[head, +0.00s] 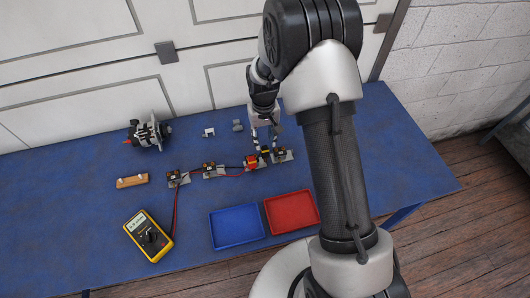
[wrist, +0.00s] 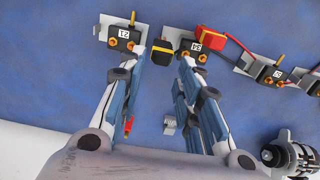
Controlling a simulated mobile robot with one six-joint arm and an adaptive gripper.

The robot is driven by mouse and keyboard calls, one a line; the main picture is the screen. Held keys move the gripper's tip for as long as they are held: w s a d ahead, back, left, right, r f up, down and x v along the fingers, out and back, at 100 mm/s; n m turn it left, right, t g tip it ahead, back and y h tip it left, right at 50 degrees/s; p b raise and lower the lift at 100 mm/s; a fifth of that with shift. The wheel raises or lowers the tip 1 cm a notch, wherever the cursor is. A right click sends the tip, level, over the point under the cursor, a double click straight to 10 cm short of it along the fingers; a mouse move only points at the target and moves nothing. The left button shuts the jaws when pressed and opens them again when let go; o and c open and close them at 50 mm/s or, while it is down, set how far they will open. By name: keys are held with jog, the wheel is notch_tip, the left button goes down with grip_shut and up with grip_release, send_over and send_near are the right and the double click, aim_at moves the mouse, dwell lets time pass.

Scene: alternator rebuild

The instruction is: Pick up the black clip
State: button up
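The black clip (wrist: 162,51) is a small dark block with a yellow band at its end, lying on the blue table between two numbered terminal modules. In the head view the black clip (head: 265,151) shows just below my fingertips. My gripper (head: 264,137) points down from the arm, its fingers apart. In the wrist view my gripper (wrist: 164,45) is open, with the clip in the gap between the fingers. No contact with the clip can be made out, and its height above the table is unclear.
A red clip (wrist: 212,39) sits by the neighbouring module (wrist: 202,50), with red wire leading off. Another module (wrist: 125,37) stands left. A blue tray (head: 238,241), red tray (head: 308,226), multimeter (head: 150,236) and alternator (head: 150,132) are farther away. The table's right side is clear.

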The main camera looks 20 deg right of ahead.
aim_at(265, 147)
jog(key=f, duration=0.2)
jog(key=s+f, duration=0.1)
jog(key=f, duration=0.1)
jog(key=shift+b, duration=0.35)
jog(key=shift+f, duration=0.5)
jog(key=shift+c, duration=0.4)
jog(key=shift+r, duration=0.1)
jog(key=c, duration=0.5)
notch_tip(265, 147, up, 24)
jog(key=p, duration=0.6)
